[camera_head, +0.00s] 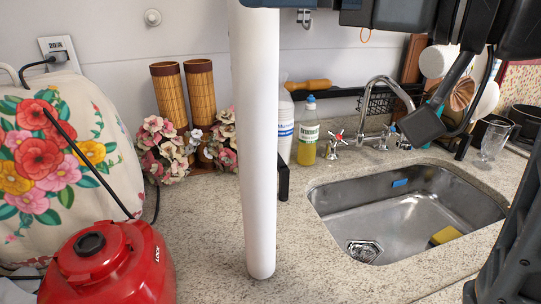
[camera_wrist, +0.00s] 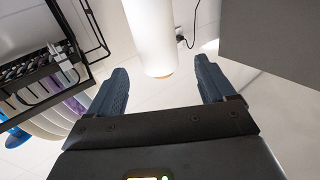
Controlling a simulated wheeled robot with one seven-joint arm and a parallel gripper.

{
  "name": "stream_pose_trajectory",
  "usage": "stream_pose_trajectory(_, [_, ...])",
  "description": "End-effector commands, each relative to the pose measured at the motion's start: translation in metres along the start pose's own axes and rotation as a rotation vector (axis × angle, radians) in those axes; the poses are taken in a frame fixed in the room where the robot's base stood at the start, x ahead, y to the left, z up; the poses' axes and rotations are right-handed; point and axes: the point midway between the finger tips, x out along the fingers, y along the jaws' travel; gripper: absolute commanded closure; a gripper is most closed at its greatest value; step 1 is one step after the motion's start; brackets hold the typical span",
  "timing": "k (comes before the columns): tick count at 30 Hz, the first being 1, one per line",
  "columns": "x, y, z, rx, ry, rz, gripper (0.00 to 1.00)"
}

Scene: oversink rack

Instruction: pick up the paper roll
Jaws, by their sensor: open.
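The paper roll (camera_head: 260,140) is a long, plain white cylinder, upright and slightly tilted in the head view. Its top is cut off by the frame and partly covered by a dark part of my arm. Its rounded lower end shows in front of the counter; I cannot tell whether it touches it. The wrist view shows the roll (camera_wrist: 150,32) coming from the top edge, with its tan-edged end between and beyond my fingertips. My gripper (camera_wrist: 162,66) is open, one finger on each side, with gaps to the roll. Nothing is held.
A steel sink (camera_head: 405,215) with a faucet (camera_head: 385,110) is set in the speckled counter at right. A red canister (camera_head: 108,265) and a floral cover (camera_head: 70,150) stand at left. Flowers (camera_head: 160,145) and bottles (camera_head: 307,135) stand behind. The front middle counter is clear.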

Motion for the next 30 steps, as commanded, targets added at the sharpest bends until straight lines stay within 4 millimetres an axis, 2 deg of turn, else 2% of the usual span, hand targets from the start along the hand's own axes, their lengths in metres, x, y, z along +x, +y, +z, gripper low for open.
stream_pose_trajectory(11, [0.031,-0.002,-0.003,-0.010,-0.008,-0.006,0.17])
stream_pose_trajectory(21, [0.074,-0.001,-0.001,-0.010,-0.007,-0.005,0.17])
stream_pose_trajectory(30, [0.078,-0.001,0.001,-0.010,-0.006,-0.004,0.17])
